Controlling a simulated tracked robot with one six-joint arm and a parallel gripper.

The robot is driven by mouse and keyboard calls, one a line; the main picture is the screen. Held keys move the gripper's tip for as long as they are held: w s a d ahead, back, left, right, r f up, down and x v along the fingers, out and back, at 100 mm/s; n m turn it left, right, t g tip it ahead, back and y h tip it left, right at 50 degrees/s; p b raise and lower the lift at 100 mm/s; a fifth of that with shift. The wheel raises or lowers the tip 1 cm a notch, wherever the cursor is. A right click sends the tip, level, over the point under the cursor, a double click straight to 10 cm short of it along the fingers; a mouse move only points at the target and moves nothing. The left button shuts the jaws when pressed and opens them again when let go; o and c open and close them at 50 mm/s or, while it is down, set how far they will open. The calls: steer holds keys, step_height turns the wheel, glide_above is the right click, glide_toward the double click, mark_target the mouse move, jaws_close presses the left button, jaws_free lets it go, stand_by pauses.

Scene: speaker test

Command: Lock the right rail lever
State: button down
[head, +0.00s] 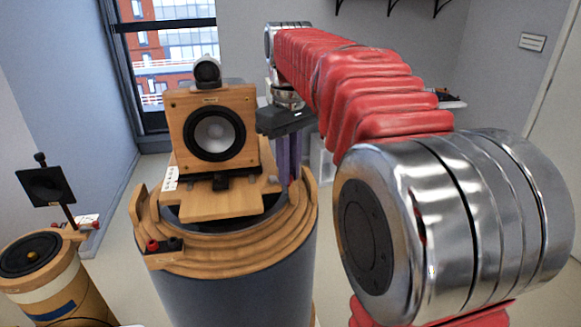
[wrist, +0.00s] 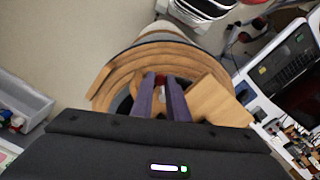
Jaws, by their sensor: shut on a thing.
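My gripper (head: 289,182) reaches down at the right side of the plate. Its two purple fingers are close together at the rim, and in the wrist view the fingertips (wrist: 159,76) meet over the stand's top. They are shut on the right rail lever, which is mostly hidden by the fingers. A small reddish part shows between the tips in the wrist view.
Red and black terminals (head: 164,246) sit on the stand's front rim. A smaller round stand (head: 40,265) with a black panel (head: 45,186) is at the left. In the wrist view, a grey bin (wrist: 22,105) lies left and a cluttered white table (wrist: 275,85) right.

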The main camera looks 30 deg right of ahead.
steer(key=shift+s+a+m, duration=0.1)
steer(key=shift+a+m, duration=0.5)
steer(key=shift+m, duration=1.05)
steer(key=shift+s+a+m, duration=0.1)
steer(key=shift+a+m, duration=0.45)
steer(key=shift+m, duration=1.15)
steer(key=shift+s+a+m, duration=0.1)
steer(key=shift+a+m, duration=0.5)
steer(key=shift+m, duration=1.05)
steer(key=c, duration=1.7)
jaws_free()
steer(key=shift+r, duration=6.85)
